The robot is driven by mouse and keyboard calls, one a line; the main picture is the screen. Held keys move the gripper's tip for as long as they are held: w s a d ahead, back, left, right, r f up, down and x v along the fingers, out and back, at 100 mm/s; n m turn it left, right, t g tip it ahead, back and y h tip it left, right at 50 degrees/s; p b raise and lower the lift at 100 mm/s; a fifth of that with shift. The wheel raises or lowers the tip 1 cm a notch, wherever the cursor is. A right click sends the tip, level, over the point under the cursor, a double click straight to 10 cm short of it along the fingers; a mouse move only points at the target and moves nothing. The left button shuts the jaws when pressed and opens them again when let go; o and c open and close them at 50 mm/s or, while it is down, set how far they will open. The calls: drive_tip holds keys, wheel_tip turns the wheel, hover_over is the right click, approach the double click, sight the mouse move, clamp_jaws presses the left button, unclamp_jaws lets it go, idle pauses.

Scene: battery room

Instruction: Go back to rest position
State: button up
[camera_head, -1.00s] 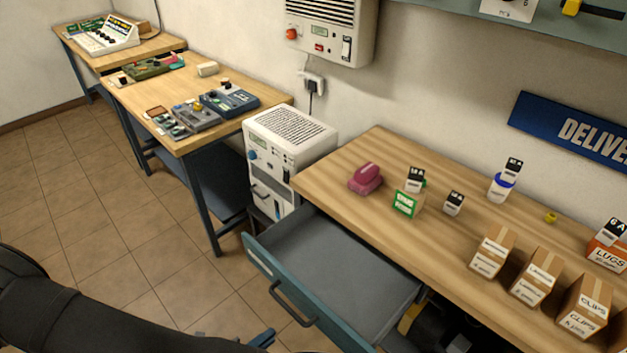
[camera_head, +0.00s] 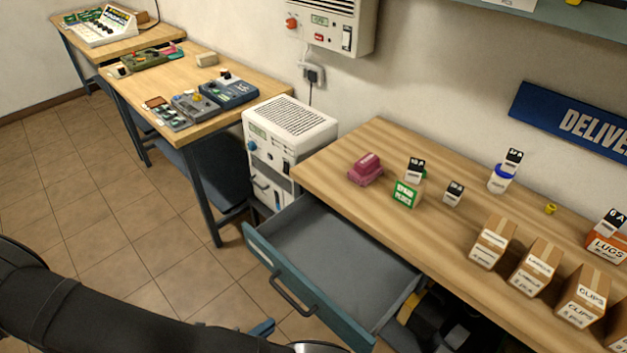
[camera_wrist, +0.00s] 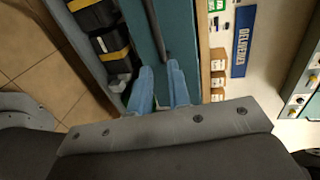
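My gripper (camera_wrist: 159,70) shows in the wrist view with its two light blue fingers a little apart. Nothing shows between the fingertips. Beyond them is the teal drawer front (camera_wrist: 178,32) with its dark bar handle (camera_wrist: 155,25); I cannot tell the distance between fingers and handle. In the head view, my dark arm crosses the lower left, and most of the gripper is out of frame. The drawer (camera_head: 335,245) is pulled out and looks empty.
The wooden workbench (camera_head: 345,150) carries a maroon object (camera_head: 366,170), a green-labelled box (camera_head: 405,192), a blue-lidded jar (camera_head: 501,178) and several cardboard boxes (camera_head: 491,243). Black batteries with yellow bands (camera_wrist: 116,45) sit below. The tiled floor (camera_head: 90,190) is clear at left.

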sight(295, 307)
drive_tip(key=shift+x, duration=5.3)
drive_tip(key=v, duration=1.3)
drive_tip(key=shift+s+a, duration=0.15)
drive_tip(key=shift+a, duration=0.05)
drive_tip(key=shift+d, duration=0.1)
drive_tip(key=x, duration=1.3)
drive_tip(key=shift+d, duration=0.2)
drive_tip(key=shift+a+r, duration=0.1)
drive_tip(key=shift+a, duration=0.3)
drive_tip(key=v, duration=1.7)
drive_tip(key=x, duration=1.6)
drive_tip(key=shift+d, duration=0.1)
